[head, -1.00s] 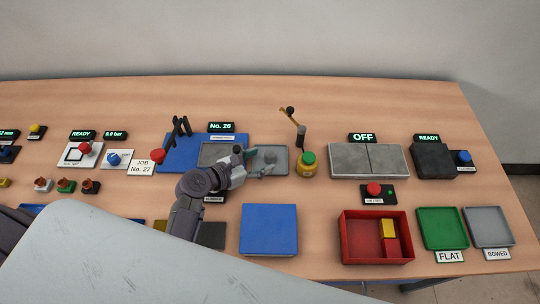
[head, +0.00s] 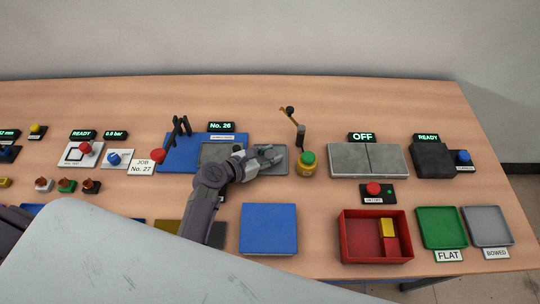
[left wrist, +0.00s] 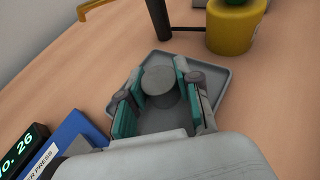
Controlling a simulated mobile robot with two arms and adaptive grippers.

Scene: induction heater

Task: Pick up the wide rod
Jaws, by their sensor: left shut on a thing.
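The wide rod (left wrist: 159,82) is a short grey cylinder with a round flat top, upright between my fingers in the left wrist view. It stands over the shallow grey tray (left wrist: 221,88), which also shows in the head view (head: 284,169). My left gripper (head: 267,156) reaches over the tray from the left and is shut on the rod, with teal finger pads on both sides of it. I cannot tell whether the rod's base touches the tray. In the head view the gripper mostly hides the rod. My right gripper is not in view.
A yellow jar with a green lid (head: 307,163) and a dark post with a brass arm (head: 300,136) stand just right of the tray. The blue press base (head: 178,154) lies to the left. A blue pad (head: 268,229) and a red box (head: 376,258) are nearer the front.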

